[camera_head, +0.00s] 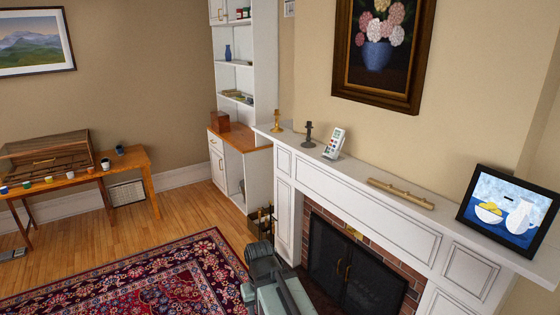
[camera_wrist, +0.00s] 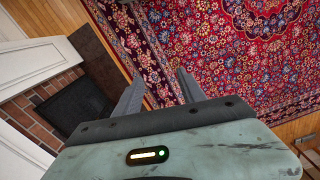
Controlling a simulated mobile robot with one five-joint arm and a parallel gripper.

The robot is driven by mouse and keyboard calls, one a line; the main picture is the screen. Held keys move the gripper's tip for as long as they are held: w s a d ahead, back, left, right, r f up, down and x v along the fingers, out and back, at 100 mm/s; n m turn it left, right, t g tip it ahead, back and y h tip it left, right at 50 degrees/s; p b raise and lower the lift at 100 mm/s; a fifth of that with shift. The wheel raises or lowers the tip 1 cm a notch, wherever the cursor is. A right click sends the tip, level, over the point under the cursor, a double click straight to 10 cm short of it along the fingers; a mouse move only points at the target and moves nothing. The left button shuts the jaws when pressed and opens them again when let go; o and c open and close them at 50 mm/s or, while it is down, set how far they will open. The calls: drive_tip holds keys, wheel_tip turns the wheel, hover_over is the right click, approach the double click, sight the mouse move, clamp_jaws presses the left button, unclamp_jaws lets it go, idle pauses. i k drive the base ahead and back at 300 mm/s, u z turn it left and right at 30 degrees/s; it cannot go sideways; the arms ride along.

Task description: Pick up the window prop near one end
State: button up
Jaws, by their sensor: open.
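The window prop appears to be the light wooden bar (camera_head: 401,193) lying along the white mantel shelf (camera_head: 455,222), right of its middle. It looks slightly notched or stepped along its length, and both ends show. The wrist view does not show it. My gripper (camera_wrist: 160,74) is open and empty in the wrist view, with its two fingers apart above the patterned rug. In the head view my arm is at the bottom centre, lower than the mantel and well apart from the bar.
A framed still life (camera_head: 508,212) leans at the right. The fireplace screen (camera_head: 350,268) is below. The rug (camera_head: 150,278) is clear.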

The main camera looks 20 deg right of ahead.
sight(427, 205)
drive_tip(key=u, duration=2.1)
drive_tip(key=k, duration=1.15)
drive_tip(key=z, duration=1.6)
drive_tip(key=i, duration=1)
drive_tip(key=z, duration=0.05)
